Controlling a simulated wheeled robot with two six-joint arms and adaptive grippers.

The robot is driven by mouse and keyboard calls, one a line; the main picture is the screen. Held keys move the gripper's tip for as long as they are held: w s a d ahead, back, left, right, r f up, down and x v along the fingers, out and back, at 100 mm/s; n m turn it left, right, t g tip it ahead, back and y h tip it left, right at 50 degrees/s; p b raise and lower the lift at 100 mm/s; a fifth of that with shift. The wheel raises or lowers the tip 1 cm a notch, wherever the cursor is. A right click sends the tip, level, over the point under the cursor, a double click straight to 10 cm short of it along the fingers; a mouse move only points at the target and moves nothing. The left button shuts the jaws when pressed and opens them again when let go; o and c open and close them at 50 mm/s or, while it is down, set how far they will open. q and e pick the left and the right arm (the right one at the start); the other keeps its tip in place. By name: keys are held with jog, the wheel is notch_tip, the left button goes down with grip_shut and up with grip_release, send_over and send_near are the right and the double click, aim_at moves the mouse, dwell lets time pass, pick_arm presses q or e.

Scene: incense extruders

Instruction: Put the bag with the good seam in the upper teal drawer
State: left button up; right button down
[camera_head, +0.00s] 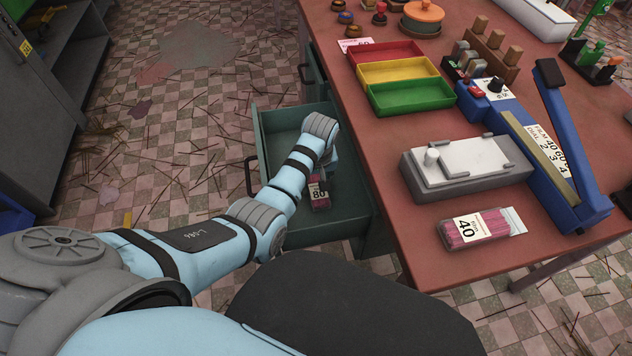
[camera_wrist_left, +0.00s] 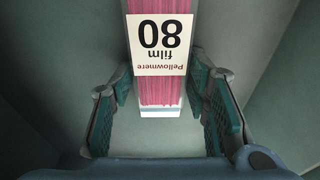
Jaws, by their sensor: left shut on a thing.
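The bag labelled 80 (camera_head: 319,193), with pink sticks behind a white "Pellowmere film 80" label, is inside the open teal drawer (camera_head: 345,231). In the left wrist view the bag (camera_wrist_left: 160,88) lies between the finger pads, with the drawer's teal floor (camera_wrist_left: 145,135) below. My left gripper (camera_wrist_left: 160,75) is shut on this bag, down inside the drawer; in the head view my forearm and wrist hide part of it. A second bag, labelled 40 (camera_head: 478,229), lies on the table's near edge. My right gripper is not in view. The bag's seam cannot be judged here.
The red-brown table (camera_head: 385,180) holds a film sealer with a blue arm (camera_head: 572,150), a grey device with a white top (camera_head: 468,165), and red (camera_head: 385,53), yellow (camera_head: 398,70) and green (camera_head: 411,97) trays. The drawer has free floor around the bag.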

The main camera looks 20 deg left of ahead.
pick_arm(q)
jog(key=o, duration=1.2)
jog(key=r+p, duration=0.1)
jog(key=r, duration=0.3)
jog(key=s+r+p, duration=0.1)
jog(key=r+p, duration=0.1)
jog(key=r, duration=0.2)
jog(key=d+r+p, duration=0.1)
jog(key=r+p, duration=0.1)
jog(key=r, duration=0.2)
jog(key=shift+s+d, duration=0.1)
jog(key=shift+s, duration=0.1)
jog(key=shift+r, duration=0.1)
